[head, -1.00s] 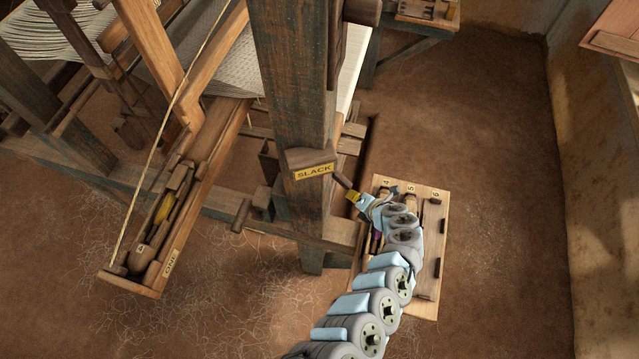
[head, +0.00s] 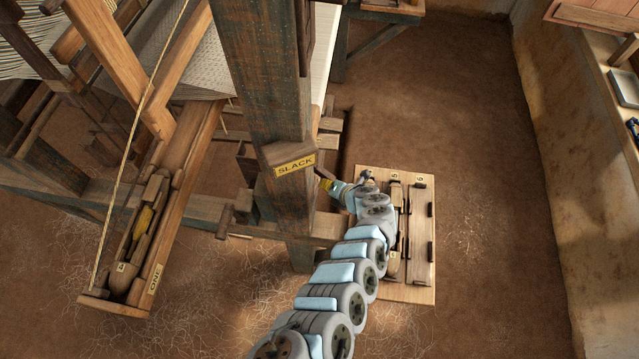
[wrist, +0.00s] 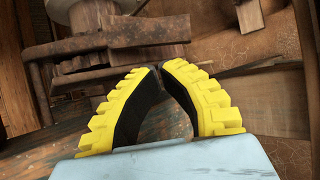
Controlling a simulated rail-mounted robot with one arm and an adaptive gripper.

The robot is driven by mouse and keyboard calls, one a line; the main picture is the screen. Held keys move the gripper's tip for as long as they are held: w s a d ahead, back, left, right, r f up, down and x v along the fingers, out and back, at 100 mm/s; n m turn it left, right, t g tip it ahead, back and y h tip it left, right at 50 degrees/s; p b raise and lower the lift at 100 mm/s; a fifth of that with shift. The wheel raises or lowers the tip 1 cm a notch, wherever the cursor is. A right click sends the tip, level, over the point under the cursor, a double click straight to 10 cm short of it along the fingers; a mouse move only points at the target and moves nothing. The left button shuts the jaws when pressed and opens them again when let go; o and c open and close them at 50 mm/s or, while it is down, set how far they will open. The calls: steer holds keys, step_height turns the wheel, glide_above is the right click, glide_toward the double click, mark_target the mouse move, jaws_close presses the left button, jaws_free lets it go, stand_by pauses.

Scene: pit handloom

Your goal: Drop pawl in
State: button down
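My gripper (head: 325,183) reaches up and left to the side of the thick loom post (head: 262,110), just below the plate marked SLACK (head: 296,164). A short brown bar end (head: 321,173) shows at its yellow fingertips. In the wrist view the fingertips (wrist: 162,70) lean close together, with a narrow gap. A rusty brown bar (wrist: 115,36) lies just beyond them, in front of a pale roller (wrist: 92,18). I cannot tell whether this bar is the pawl, or whether the fingertips touch or grip anything.
A wooden board (head: 421,235) with numbered slots lies below and right of my gripper, partly hidden by my arm. A tray marked ONE (head: 110,303) holds a shuttle (head: 143,225) at left. Bare floor (head: 475,200) lies right of the board.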

mark_target(325, 176)
steer(key=shift+b+x, duration=1.3)
steer(key=shift+x, duration=1.15)
steer(key=d+r+h+p, duration=0.1)
steer(key=p, duration=0.1)
steer(key=d+r+h+p, duration=0.1)
steer(key=r+p, duration=0.1)
steer(key=d+r+n+h+p, duration=0.1)
steer(key=r+p, duration=0.1)
steer(key=p, duration=0.1)
steer(key=shift+s+g, duration=0.25)
steer(key=shift+g, duration=0.15)
steer(key=shift+d+r+p, duration=0.45)
steer(key=shift+r+p, duration=0.4)
steer(key=shift+r, duration=0.05)
steer(key=shift+s, duration=0.1)
